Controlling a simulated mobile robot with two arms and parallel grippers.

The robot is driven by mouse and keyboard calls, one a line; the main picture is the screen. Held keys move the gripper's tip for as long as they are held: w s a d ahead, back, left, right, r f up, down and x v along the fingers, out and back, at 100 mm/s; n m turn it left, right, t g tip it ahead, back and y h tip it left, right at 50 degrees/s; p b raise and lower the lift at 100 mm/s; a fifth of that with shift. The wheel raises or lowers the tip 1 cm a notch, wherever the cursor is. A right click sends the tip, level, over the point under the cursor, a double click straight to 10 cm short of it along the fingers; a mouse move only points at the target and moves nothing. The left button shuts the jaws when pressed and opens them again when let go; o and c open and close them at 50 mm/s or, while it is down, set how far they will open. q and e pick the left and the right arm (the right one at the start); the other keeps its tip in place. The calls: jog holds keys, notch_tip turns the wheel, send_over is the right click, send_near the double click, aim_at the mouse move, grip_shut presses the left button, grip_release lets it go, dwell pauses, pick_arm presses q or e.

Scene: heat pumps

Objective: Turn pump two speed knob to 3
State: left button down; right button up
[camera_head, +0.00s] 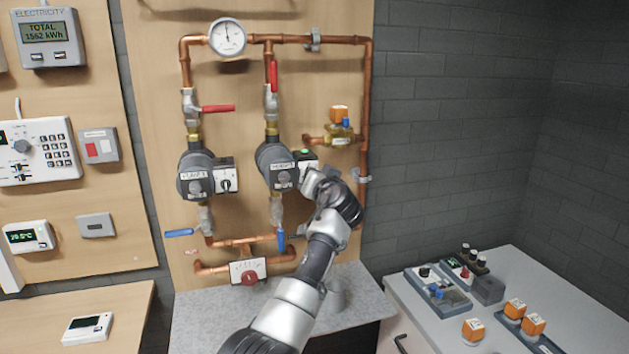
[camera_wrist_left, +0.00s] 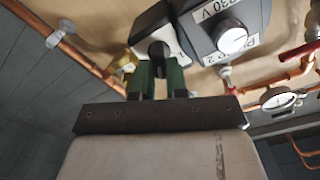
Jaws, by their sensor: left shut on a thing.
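Pump two (camera_head: 277,165) is the dark round pump on the right-hand copper pipe of the wooden board; its front shows large in the left wrist view (camera_wrist_left: 232,40). Its pale control box (camera_head: 307,159) has a lit green light on top. My left gripper (camera_head: 310,180) is in front of this box and hides its lower part in the head view. In the left wrist view, the green fingers (camera_wrist_left: 160,70) are shut on the dark speed knob (camera_wrist_left: 158,50). The knob's pointer and scale are hidden, so its setting cannot be read. My right gripper is not in view.
Pump one (camera_head: 196,174) with its own knob box (camera_head: 226,177) stands to the left. A red-handled valve (camera_head: 273,77) is above pump two, and a blue valve handle (camera_head: 281,240) is below. An orange-capped valve (camera_head: 339,115) is to the right.

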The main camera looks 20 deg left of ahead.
pick_arm(q)
jog(key=m, duration=0.3)
jog(key=shift+m, duration=0.4)
dwell(0.4)
jog(key=c, duration=1.1)
grip_release()
jog(key=shift+w+f, duration=0.1)
jog(key=shift+w, duration=0.05)
jog(key=shift+c, duration=0.2)
jog(key=shift+d, duration=0.1)
jog(key=b+v, duration=0.3)
jog(key=v, duration=0.7)
jog(key=shift+s+d, duration=0.2)
jog(key=shift+s, duration=0.15)
